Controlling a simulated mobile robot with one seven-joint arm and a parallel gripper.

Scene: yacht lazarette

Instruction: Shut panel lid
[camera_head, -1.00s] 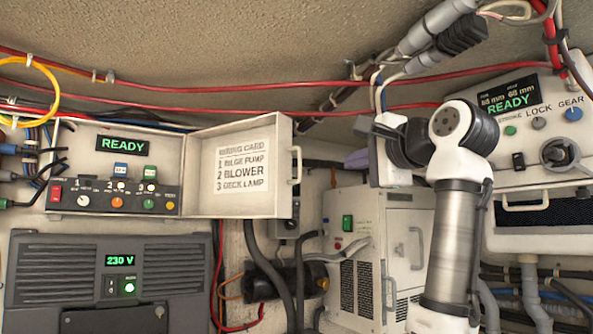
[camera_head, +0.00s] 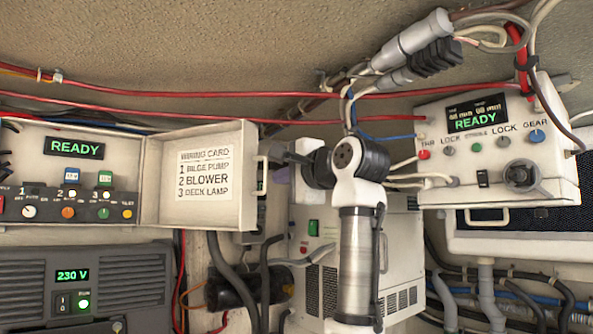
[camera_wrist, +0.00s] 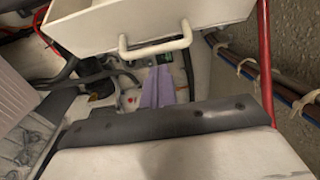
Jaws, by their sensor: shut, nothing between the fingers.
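The panel box (camera_head: 25,150) stands at the left with its READY display, switches and knobs exposed. Its cream panel lid (camera_head: 200,205) stands open to the right, showing a printed wiring card (camera_head: 205,173) inside. The lid's handle (camera_head: 262,178) is on its right edge, and the handle also shows in the wrist view (camera_wrist: 155,50). My gripper (camera_head: 282,173) is just right of the handle, mostly hidden behind my wrist. In the wrist view my purple fingers (camera_wrist: 157,85) are together and empty, pictured just below the handle; I cannot tell whether they touch it.
A grey 230 V unit (camera_head: 85,285) sits below the panel. A cream vented cabinet (camera_head: 310,275) stands behind my arm. A control box (camera_head: 500,150) with knobs is at the right. Red cables (camera_head: 200,107) run above, and dark hoses (camera_head: 228,270) hang below the lid.

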